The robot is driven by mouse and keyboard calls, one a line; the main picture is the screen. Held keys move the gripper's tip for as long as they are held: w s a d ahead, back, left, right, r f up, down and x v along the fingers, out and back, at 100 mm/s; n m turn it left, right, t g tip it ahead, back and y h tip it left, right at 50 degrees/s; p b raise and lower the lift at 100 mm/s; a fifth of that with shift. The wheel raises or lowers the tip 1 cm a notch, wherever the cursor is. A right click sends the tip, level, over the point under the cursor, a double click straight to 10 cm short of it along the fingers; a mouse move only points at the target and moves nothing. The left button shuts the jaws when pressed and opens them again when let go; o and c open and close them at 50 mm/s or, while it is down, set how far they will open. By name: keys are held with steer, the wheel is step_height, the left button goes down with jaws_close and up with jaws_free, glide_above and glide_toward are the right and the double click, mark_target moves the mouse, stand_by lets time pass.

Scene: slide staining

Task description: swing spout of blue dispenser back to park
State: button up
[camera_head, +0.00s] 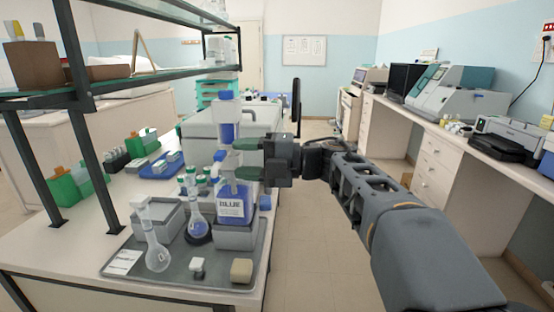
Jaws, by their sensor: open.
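The blue dispenser stands upright on a grey block in the tray. Its labelled bottle (234,205) reads BLUE, and its clear and blue pump column (227,122) rises above. My gripper (248,159) comes in from the right at the height of the column's lower part. Its two dark green fingertips are apart, one above the other, beside or just in front of the column. I see nothing held between them. Contact cannot be told.
The grey tray (215,282) also holds a clear flask (156,252), a blue-filled flask (196,218) and small blocks. A glass shelf (140,80) overhangs the bench at left. A large grey box (200,130) stands behind. The aisle at right is free.

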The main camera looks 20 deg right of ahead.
steer(key=v, duration=0.7)
steer(key=shift+s+d, duration=0.15)
steer(key=shift+d, duration=0.15)
